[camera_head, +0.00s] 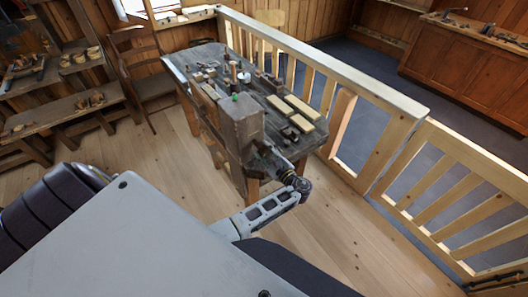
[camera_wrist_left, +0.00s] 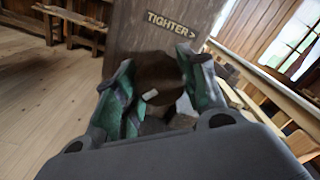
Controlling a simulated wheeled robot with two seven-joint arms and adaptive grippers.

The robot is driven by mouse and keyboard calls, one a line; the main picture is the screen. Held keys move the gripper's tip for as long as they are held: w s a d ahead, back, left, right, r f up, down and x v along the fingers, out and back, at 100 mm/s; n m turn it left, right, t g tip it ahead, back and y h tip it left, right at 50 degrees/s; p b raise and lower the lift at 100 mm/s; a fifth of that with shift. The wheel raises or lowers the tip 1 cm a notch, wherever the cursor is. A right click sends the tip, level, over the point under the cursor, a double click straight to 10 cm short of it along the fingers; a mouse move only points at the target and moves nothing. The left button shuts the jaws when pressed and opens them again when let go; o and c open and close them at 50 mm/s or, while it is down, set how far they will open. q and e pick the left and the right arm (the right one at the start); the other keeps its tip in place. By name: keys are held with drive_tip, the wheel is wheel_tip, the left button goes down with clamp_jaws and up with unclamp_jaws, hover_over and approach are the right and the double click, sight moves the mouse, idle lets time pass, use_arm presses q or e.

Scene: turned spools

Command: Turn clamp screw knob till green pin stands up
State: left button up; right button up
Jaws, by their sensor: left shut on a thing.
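The clamp's wooden block (camera_head: 240,122) stands at the near end of the workbench. A small green pin (camera_head: 235,97) shows at its top; how far it stands up is too small to tell. The round brown screw knob (camera_wrist_left: 160,78) is on the block's face in the left wrist view, under the lettering "TIGHTER >". A pale mark (camera_wrist_left: 150,95) shows on the knob. My left gripper (camera_wrist_left: 158,68) is shut on the knob, one green-grey finger on each side. In the head view my left gripper (camera_head: 266,157) hides the knob. My right gripper is not in view.
The workbench (camera_head: 291,133) carries several small wooden pieces and pale blocks (camera_head: 302,107). A wooden railing (camera_head: 330,70) runs close along its right side. A chair (camera_head: 140,65) and low shelves (camera_head: 65,108) stand to the left. The floor in front is clear.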

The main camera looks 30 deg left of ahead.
use_arm(q)
drive_tip(key=shift+s+d+f+m, duration=0.15)
drive_tip(key=shift+d+f+m, duration=0.1)
drive_tip(key=shift+f+m, duration=0.1)
drive_tip(key=o, duration=1)
drive_tip(key=shift+d+r, duration=0.1)
drive_tip(key=shift+r, duration=0.1)
drive_tip(key=shift+o, duration=0.2)
drive_tip(key=v, duration=1.1)
drive_tip(key=shift+s+d, duration=0.15)
drive_tip(key=shift+d, duration=0.2)
